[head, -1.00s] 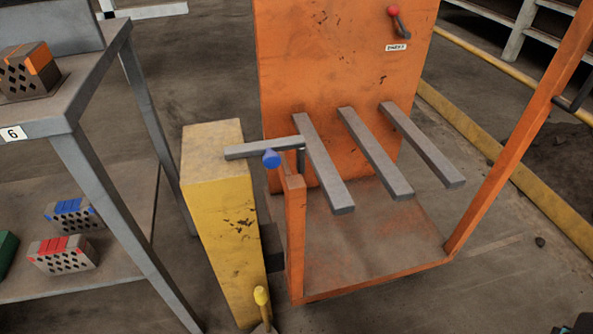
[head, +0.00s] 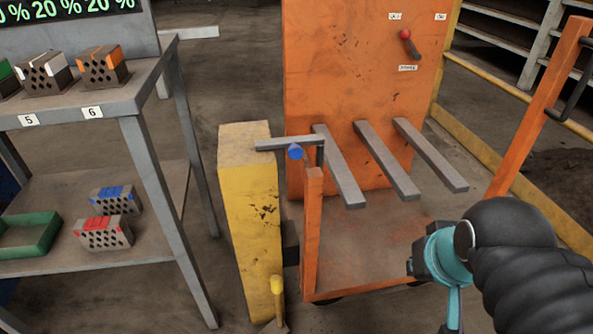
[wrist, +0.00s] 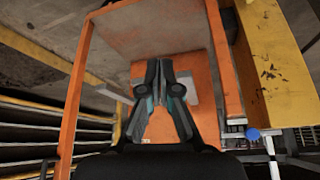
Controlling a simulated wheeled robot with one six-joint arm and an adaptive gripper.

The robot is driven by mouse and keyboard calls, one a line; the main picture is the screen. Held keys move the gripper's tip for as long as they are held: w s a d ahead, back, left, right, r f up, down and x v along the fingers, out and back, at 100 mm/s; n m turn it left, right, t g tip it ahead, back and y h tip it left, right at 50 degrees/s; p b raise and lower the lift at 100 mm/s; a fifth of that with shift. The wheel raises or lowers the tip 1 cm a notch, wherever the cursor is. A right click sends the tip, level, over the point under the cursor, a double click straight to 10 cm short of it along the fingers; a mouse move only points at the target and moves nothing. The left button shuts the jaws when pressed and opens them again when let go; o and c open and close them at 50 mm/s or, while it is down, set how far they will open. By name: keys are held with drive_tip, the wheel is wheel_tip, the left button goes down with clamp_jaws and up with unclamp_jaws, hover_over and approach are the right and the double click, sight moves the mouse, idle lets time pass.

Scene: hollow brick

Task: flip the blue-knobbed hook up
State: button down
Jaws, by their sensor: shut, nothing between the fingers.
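The hook is a grey bar (head: 283,144) lying level from the top of the yellow post (head: 250,190) across to the short orange post (head: 313,215) of the cart. Its blue knob (head: 295,152) hangs just below the bar. In the wrist view the blue knob (wrist: 253,134) is low at the right, beside the yellow post (wrist: 272,70). My gripper (wrist: 158,68) shows in the wrist view with its fingers shut and empty, apart from the knob. In the head view my arm is at the lower right, well to the right of the hook; the fingers are not clear there.
The orange cart (head: 335,75) has several grey prongs (head: 388,165) and a red-knobbed lever (head: 406,36). A yellow-knobbed lever (head: 276,285) stands low by the yellow post. A grey rack (head: 150,75) with bricks is at left. Floor shows between rack and post.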

idle(0.3)
drive_tip(key=w+a+f+m+g+y+b, duration=0.1)
drive_tip(key=w+a+m+g+y, duration=0.1)
drive_tip(key=w, duration=0.8)
drive_tip(key=w+a+f+m+g+y+b, duration=0.1)
drive_tip(key=w+m+g+y, duration=0.3)
drive_tip(key=w, duration=0.6)
drive_tip(key=w+a+f+m+g+y+b, duration=0.1)
drive_tip(key=w+a+m+g+y+b, duration=0.1)
drive_tip(key=w+m+y, duration=0.4)
drive_tip(key=shift+w+a+f+m+g+y, duration=0.1)
drive_tip(key=shift+w+m+g+y, duration=0.1)
drive_tip(key=shift+w+m, duration=0.35)
drive_tip(key=shift+w+a+f+m+g+y, duration=0.1)
drive_tip(key=shift+w+m+g, duration=0.15)
drive_tip(key=shift+w, duration=0.55)
drive_tip(key=shift+w+a+f+m+g+y, duration=0.15)
drive_tip(key=shift+w+m, duration=0.25)
drive_tip(key=shift+w, duration=0.3)
drive_tip(key=shift+w+d+f+y, duration=0.1)
drive_tip(key=shift+w+d+y, duration=0.2)
drive_tip(key=shift+w, duration=0.3)
drive_tip(key=shift+a, duration=0.15)
